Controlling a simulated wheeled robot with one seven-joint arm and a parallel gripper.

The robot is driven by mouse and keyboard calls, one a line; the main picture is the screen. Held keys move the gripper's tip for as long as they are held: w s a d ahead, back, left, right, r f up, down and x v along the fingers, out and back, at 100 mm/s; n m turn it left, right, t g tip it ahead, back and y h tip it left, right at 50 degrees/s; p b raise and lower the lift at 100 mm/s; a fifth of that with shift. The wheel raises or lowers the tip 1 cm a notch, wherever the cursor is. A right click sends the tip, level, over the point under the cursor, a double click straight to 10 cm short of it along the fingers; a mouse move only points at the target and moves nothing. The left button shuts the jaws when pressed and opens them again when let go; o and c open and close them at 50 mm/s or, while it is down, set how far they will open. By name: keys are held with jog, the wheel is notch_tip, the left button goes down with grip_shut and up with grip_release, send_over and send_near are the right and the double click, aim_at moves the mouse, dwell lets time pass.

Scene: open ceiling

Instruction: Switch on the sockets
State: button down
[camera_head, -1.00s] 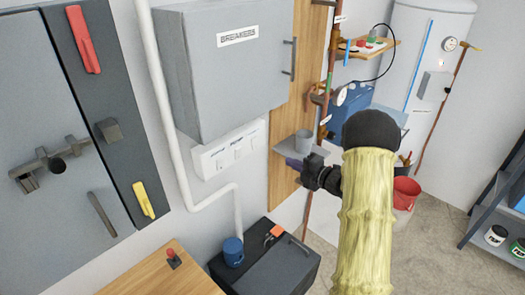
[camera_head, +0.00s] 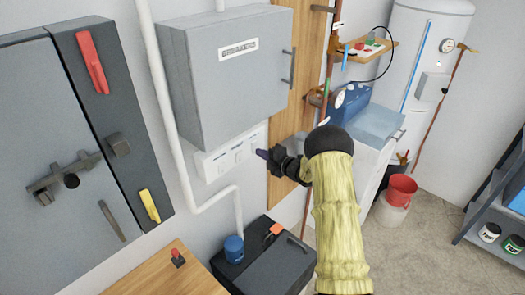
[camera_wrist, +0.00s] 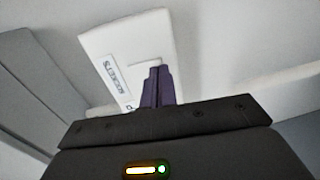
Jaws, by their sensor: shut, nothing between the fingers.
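A white switch panel (camera_head: 224,158) with several labelled switches is on the wall just below the grey breaker box. My gripper (camera_head: 262,154) is shut and empty, with its purple fingertips close to the panel's right end. In the wrist view my shut fingers (camera_wrist: 157,85) point at the white panel (camera_wrist: 145,35), covering part of its face. One label, reading roughly "sockets" (camera_wrist: 114,76), shows left of the fingers. I cannot tell whether the fingertips touch the panel, nor the switch's position.
The grey breaker box (camera_head: 225,75), lettered "BREAKERS", is closed directly above the panel. A white pipe (camera_head: 171,110) runs down at its left. A wooden board (camera_head: 292,110) is at right.

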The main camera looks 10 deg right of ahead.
jog(key=shift+w+f+b, duration=0.1)
jog(key=shift+f+b, duration=0.1)
jog(key=shift+b, duration=0.25)
jog(key=f+b+v, duration=0.3)
jog(key=b+v, duration=0.3)
jog(key=v, duration=0.7)
jog(key=shift+s+d, duration=0.2)
jog(key=shift+s, duration=0.1)
jog(key=shift+f, duration=0.1)
jog(key=s+a+r+m+g+h, duration=0.1)
jog(key=s+a+m+g+h, duration=0.1)
jog(key=s+m, duration=0.6)
jog(key=s+a+r+m+g+h, duration=0.1)
jog(key=s+a+m+g+h, duration=0.2)
jog(key=s+m, duration=0.6)
jog(key=s+a+r+m+g+h, duration=0.1)
jog(key=s+a+m+g+h, duration=0.2)
jog(key=s+m, duration=0.5)
jog(key=s+g+h, duration=0.1)
jog(key=s+g, duration=0.1)
jog(key=s, duration=0.3)
jog(key=shift+s+g+h, duration=0.35)
jog(key=shift+g+h, duration=0.05)
